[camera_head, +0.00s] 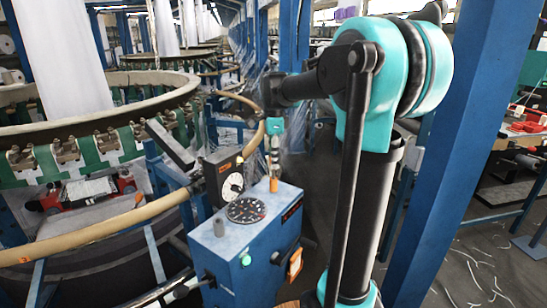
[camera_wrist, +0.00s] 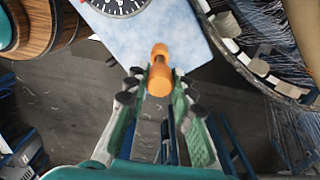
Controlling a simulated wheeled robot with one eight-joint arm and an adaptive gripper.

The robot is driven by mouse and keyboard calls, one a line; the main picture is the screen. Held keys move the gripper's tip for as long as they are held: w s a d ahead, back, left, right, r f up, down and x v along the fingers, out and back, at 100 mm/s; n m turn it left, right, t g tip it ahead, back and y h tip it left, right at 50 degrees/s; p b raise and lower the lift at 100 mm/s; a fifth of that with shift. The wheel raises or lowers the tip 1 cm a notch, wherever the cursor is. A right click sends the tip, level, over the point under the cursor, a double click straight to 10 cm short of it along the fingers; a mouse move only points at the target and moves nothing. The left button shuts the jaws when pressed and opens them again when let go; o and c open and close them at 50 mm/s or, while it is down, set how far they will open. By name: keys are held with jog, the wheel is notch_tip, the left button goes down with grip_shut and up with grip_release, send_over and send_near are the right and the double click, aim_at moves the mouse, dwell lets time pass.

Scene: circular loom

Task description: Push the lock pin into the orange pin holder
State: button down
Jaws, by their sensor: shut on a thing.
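My gripper (camera_head: 273,160) points down over the back right part of the blue control box top. In the wrist view my gripper (camera_wrist: 157,95) has its green fingers on both sides of an orange cylindrical piece (camera_wrist: 160,78), shut on it. In the head view the orange piece (camera_head: 273,184) stands upright at the box top, directly below the fingertips. It appears to be the lock pin and orange pin holder together. I cannot tell where the pin ends and the holder begins, or how deep the pin sits. The fingers partly hide this spot.
The blue control box (camera_head: 225,250) carries a round black dial (camera_head: 246,210) on top and a white-faced gauge (camera_head: 232,187) behind it. An orange part (camera_head: 295,263) and a black handle are on its right side. The loom ring (camera_head: 90,115) stands left. A blue post (camera_head: 440,150) stands right.

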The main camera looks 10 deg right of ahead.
jog(key=shift+f, duration=1.75)
jog(key=c, duration=1.2)
grip_release()
jog(key=shift+r, duration=0.1)
notch_tip(320, 180, up, 12)
jog(key=shift+f, duration=0.15)
